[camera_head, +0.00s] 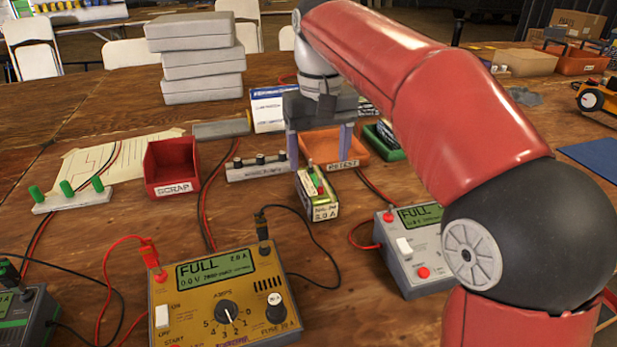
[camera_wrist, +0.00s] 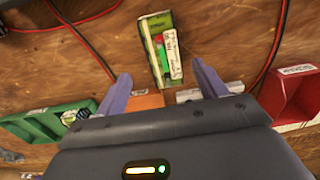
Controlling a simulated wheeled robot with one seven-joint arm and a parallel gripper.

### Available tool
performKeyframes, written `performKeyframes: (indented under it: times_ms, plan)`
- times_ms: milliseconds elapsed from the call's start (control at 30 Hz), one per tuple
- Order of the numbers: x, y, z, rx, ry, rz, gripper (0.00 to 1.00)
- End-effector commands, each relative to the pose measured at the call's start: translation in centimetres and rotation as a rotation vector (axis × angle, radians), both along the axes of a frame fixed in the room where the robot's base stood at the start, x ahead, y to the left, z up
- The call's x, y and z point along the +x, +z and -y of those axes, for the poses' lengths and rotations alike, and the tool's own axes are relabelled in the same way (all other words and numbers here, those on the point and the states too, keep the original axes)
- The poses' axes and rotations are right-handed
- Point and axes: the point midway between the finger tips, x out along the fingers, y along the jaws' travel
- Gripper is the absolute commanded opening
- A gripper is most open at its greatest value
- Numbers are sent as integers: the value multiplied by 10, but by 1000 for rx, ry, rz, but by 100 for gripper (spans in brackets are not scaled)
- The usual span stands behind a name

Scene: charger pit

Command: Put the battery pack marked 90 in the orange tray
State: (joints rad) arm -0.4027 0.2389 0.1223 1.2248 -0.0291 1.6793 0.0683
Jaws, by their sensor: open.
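A green and white battery pack (camera_head: 317,195) stands on the wooden table in front of the orange tray. It also shows in the wrist view (camera_wrist: 160,48), beyond my fingertips. I cannot read a 90 on it. The orange tray (camera_head: 362,147), labelled RETEST, sits behind the pack, partly hidden by my gripper. A strip of the orange tray shows between my fingers in the wrist view (camera_wrist: 146,101). My gripper (camera_head: 320,158) is open and empty, pointing down over the front of the orange tray, behind the pack and apart from it.
A red SCRAP bin (camera_head: 171,168) stands at the left, and a green tray (camera_head: 391,150) with a pack in it is right of the orange tray. Yellow (camera_head: 222,297) and grey (camera_head: 412,240) chargers stand nearer. Black and red cables cross the table around the pack.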

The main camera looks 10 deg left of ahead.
Motion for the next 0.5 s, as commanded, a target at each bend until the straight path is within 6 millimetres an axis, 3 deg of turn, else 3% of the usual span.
performKeyframes:
  times_ms: [500]
  plan:
    - [-1, -66, -6, -1, 0, -2, 71]
